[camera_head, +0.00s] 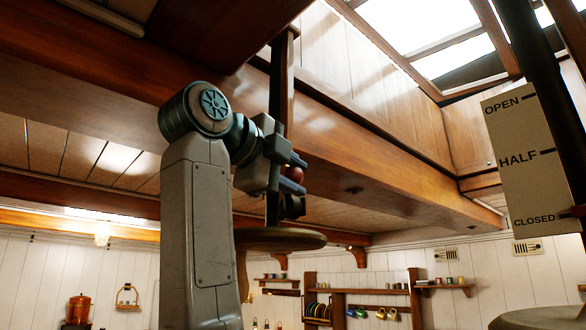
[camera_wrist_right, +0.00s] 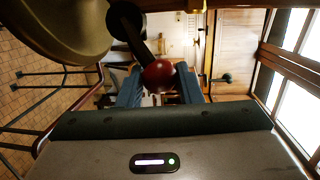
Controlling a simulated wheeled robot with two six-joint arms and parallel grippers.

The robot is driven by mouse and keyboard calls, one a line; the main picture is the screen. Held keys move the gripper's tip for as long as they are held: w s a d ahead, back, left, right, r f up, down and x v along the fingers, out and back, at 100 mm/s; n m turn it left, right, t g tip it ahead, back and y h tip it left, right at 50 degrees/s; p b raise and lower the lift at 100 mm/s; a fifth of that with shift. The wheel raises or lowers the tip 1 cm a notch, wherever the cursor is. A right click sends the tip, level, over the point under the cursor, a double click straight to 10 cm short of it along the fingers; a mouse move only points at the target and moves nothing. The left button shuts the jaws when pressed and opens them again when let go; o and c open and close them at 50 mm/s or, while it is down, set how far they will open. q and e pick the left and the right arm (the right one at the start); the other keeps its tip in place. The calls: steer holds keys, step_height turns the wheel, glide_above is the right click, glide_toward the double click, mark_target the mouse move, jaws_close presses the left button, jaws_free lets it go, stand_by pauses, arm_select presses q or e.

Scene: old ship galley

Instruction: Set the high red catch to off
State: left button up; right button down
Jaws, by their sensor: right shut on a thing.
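The red catch shows as a round red knob (camera_head: 294,173) high up beside a dark upright post. In the right wrist view the red knob (camera_wrist_right: 158,73) sits on the end of a dark bar that runs up to a dark round part. My right gripper (camera_head: 291,171) is shut on the knob. In the right wrist view its two blue fingers (camera_wrist_right: 159,87) stand on either side of the knob. The catch's off mark does not show, so I cannot tell its setting. My left gripper is not in view.
A round wooden top (camera_head: 268,239) lies just below the gripper. A heavy wooden beam (camera_head: 350,165) runs behind it under a skylight (camera_head: 430,35). A plate marked OPEN, HALF and CLOSED (camera_head: 520,160) hangs at the right. Shelves with mugs (camera_head: 365,300) line the back wall.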

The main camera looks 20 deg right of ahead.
steer(key=shift+w+f, duration=0.1)
steer(key=shift+f, duration=0.05)
steer(key=c, duration=1.1)
jaws_free()
steer(key=shift+c, duration=0.2)
steer(key=shift+o, duration=0.4)
steer(key=shift+w+d, duration=0.3)
steer(key=shift+w, duration=0.05)
